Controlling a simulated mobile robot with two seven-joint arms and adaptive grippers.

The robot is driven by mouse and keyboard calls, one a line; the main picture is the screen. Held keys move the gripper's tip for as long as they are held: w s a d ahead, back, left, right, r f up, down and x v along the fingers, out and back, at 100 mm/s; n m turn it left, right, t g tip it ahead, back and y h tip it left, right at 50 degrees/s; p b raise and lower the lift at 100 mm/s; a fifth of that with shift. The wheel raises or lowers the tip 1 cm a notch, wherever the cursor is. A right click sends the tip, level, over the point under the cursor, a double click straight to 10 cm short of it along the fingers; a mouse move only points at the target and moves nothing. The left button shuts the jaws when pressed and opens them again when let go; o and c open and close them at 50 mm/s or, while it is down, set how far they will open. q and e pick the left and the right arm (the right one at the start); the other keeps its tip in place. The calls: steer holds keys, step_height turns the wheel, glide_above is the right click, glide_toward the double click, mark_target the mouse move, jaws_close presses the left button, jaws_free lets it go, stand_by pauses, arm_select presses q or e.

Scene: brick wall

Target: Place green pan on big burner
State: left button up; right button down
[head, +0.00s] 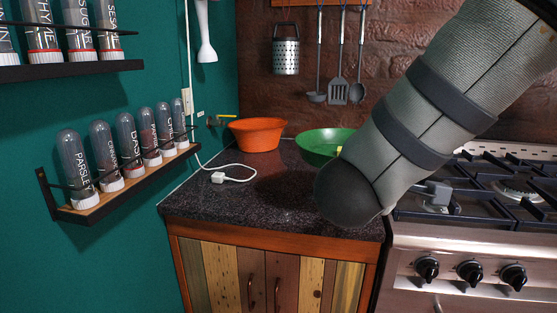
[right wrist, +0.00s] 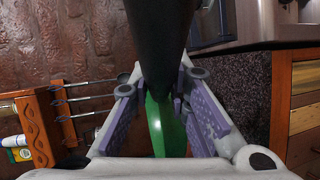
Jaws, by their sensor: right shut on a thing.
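The green pan (head: 318,143) is on or just above the dark countertop in the head view, with its right part hidden behind my right arm. In the right wrist view, my right gripper (right wrist: 160,90) has its purple-padded fingers on both sides of a green part of the pan (right wrist: 163,128) and is shut on it. A dark shape covers the upper middle of that view. My right gripper is hidden behind my forearm in the head view. The stove shows one burner (head: 519,190) at the right under black grates; other burners are partly hidden by my arm. My left gripper is out of view.
An orange bowl (head: 257,134) stands on the counter left of the pan. A white plug and cable (head: 219,178) lie near the wall. Utensils and a grater (head: 286,55) hang on the brick wall. Spice shelves are at left. The front counter (head: 270,205) is clear.

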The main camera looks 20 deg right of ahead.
steer(key=w+a+f+n+t+y, duration=0.2)
steer(key=a+f+n+t+y, duration=0.1)
steer(key=a, duration=0.5)
steer(key=w+a+f+n+t+y, duration=0.2)
steer(key=a+f+n+t+y, duration=0.2)
steer(key=a+n+y, duration=0.4)
steer(key=shift+w+a+f+y, duration=0.3)
steer(key=shift+a+f+y, duration=0.3)
steer(key=shift+f+y, duration=0.15)
steer(key=shift+d, duration=0.15)
steer(key=shift+r, duration=0.1)
